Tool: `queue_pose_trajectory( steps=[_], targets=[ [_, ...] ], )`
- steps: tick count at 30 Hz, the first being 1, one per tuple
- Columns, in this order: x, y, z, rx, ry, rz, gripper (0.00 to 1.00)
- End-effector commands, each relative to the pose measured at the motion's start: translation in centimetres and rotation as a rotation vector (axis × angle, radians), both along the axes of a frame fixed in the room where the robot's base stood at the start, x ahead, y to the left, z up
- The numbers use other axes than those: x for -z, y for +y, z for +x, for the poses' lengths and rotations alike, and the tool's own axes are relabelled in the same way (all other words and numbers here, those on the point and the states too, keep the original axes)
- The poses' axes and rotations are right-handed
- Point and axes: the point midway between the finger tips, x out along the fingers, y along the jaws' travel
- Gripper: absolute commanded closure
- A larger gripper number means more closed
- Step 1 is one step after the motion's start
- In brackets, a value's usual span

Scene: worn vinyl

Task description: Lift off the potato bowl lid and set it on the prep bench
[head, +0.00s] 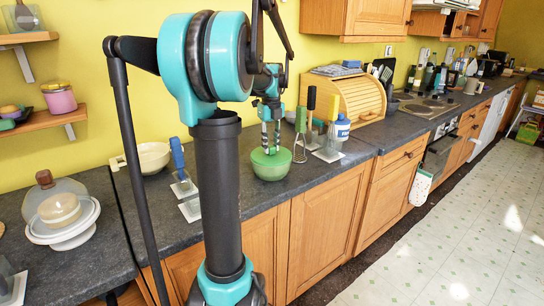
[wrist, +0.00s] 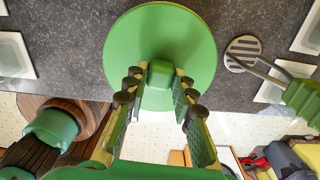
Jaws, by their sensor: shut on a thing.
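The green lid (wrist: 160,25) is a round disc with a raised knob (wrist: 161,75) at its middle. My gripper (wrist: 160,88) is shut on the knob, with a finger on each side. In the head view my gripper (head: 270,148) points straight down at the green potato bowl (head: 271,168). The lid appears to sit on or just above the bowl's rim; I cannot tell if there is a gap. The bowl stands on the dark worktop (head: 250,205), and the lid hides it in the wrist view. Which surface is the prep bench is not clear.
A blue-handled utensil (head: 178,158) and white bowl (head: 153,157) stand to the left. A wooden bread bin (head: 352,90) is behind. The left counter's front (head: 60,275) has bare room.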

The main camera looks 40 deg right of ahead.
Motion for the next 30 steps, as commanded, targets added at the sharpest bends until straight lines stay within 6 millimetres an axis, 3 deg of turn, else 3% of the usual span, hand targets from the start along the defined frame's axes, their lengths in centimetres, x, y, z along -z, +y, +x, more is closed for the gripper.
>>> queue_pose_trajectory(
  steps=[30],
  targets=[
    [-0.77,-0.01,0.01,0.000,0.000,0.000,1.00]
  ],
)
